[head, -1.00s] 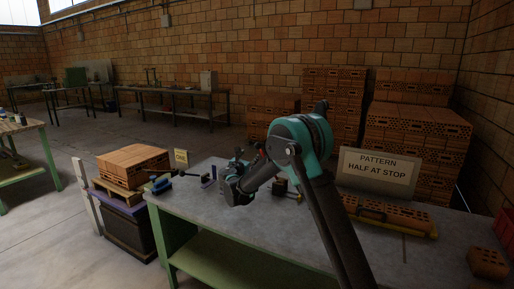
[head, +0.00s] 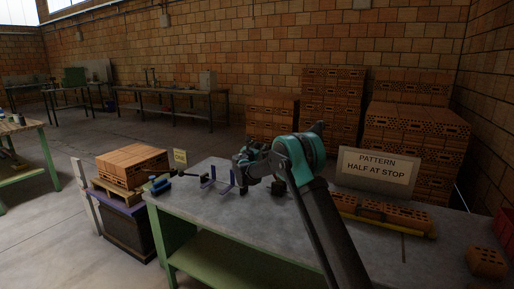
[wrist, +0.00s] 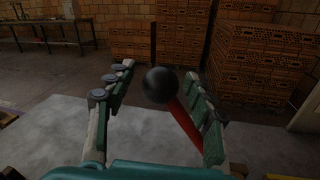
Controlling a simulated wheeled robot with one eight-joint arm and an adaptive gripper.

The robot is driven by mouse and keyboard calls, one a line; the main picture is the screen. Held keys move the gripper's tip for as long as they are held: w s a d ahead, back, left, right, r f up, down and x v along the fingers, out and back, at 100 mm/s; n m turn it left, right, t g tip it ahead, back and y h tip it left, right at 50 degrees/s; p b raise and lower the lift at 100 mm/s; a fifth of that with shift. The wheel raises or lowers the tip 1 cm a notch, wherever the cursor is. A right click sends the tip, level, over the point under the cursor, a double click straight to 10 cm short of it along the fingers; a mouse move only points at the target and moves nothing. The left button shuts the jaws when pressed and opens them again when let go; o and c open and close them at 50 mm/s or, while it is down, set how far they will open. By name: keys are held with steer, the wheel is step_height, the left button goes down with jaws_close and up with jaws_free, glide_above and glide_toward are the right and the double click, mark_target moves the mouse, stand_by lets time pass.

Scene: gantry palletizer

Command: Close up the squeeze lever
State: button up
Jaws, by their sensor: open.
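The squeeze lever shows in the wrist view as a red bar (wrist: 185,122) with a black ball knob (wrist: 160,84). My gripper (wrist: 160,72) is open, with its fingers on either side of the knob. The right finger is close to the red bar; I cannot tell whether they touch. In the head view my gripper (head: 247,160) is above the far side of the grey table, and the lever is not clearly visible behind my arm. A dark block (head: 278,187) stands on the table below my arm.
A blue upright fixture (head: 217,181) and a blue-handled tool (head: 160,184) are on the table (head: 215,212), to the left. A sign (head: 377,172) and loose bricks (head: 408,216) occupy its right side. Brick stacks (head: 415,140) stand behind. The front middle of the table is clear.

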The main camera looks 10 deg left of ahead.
jaws_close()
stand_by(0.3)
steer(key=shift+d+r, duration=0.1)
steer(key=shift+s+d+r+m, duration=0.2)
steer(key=shift+d+r+m, duration=0.1)
steer(key=shift+d, duration=0.15)
steer(key=s+d+m+h, duration=0.1)
steer(key=s+d+m, duration=0.2)
steer(key=d+m, duration=0.2)
steer(key=s+d+m+t+h, duration=0.1)
steer(key=s+d+m, duration=0.2)
steer(key=d, duration=0.8)
steer(key=s+d+f+m, duration=0.1)
steer(key=s+d+m, duration=0.2)
steer(key=d+m, duration=0.4)
steer(key=shift+d+t+h, duration=0.3)
steer(key=shift+d+h, duration=0.1)
steer(key=shift+d, duration=0.3)
